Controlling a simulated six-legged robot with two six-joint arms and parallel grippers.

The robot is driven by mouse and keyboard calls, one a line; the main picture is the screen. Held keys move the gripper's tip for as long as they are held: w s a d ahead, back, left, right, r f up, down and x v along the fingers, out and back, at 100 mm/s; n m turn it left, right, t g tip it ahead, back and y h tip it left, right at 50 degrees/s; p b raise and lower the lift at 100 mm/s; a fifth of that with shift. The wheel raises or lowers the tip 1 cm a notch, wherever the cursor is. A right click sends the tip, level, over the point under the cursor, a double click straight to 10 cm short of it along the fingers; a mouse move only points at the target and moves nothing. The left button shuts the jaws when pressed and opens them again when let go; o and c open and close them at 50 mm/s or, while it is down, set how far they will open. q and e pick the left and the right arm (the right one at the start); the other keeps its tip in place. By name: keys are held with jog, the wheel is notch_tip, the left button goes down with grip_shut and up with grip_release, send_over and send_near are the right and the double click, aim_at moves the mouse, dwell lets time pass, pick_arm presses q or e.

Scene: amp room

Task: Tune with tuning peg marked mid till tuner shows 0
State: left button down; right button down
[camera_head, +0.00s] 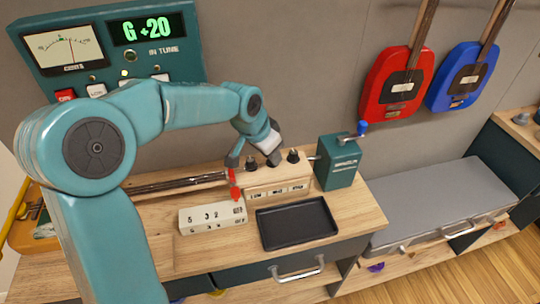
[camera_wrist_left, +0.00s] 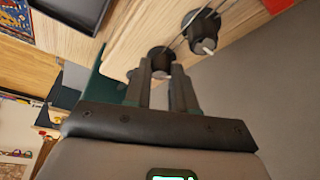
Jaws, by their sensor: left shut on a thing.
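The tuner (camera_head: 105,50) on the wall shows a green "G +20" above the words "IN TUNE", with a needle dial at its left. A wooden peg block (camera_head: 277,187) on the bench carries dark tuning pegs above small labels, with the middle label reading as MID. My left gripper (camera_head: 272,157) reaches down to the pegs from above and is shut on what looks like the middle peg, partly hidden by the fingers. In the left wrist view the dark fingers (camera_wrist_left: 165,72) close around this peg (camera_wrist_left: 160,56). Another peg (camera_wrist_left: 203,32) stands free beside it. My right gripper is out of view.
A teal box with a blue-knobbed crank (camera_head: 340,160) stands just right of the pegs. A black tray (camera_head: 296,223) and a pale block with digits (camera_head: 212,218) lie in front. Red (camera_head: 397,85) and blue (camera_head: 462,78) guitars hang on the wall. A grey bench (camera_head: 440,205) is clear.

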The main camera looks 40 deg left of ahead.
pick_arm(q)
jog(key=n+b, duration=0.1)
jog(key=n+y+b, duration=0.1)
jog(key=n, duration=0.1)
jog(key=shift+d+f, duration=0.15)
jog(key=shift+f, duration=0.05)
jog(key=shift+d+r+n+y+b, duration=0.1)
jog(key=shift+n+y+b, duration=0.6)
jog(key=shift+n+b, duration=0.6)
jog(key=shift+n, duration=0.4)
jog(key=c, duration=0.9)
grip_release()
jog(key=shift+w, duration=0.1)
jog(key=shift+c, duration=0.2)
jog(key=shift+r, duration=0.15)
jog(key=p+v, duration=0.2)
jog(key=v, duration=1.4)
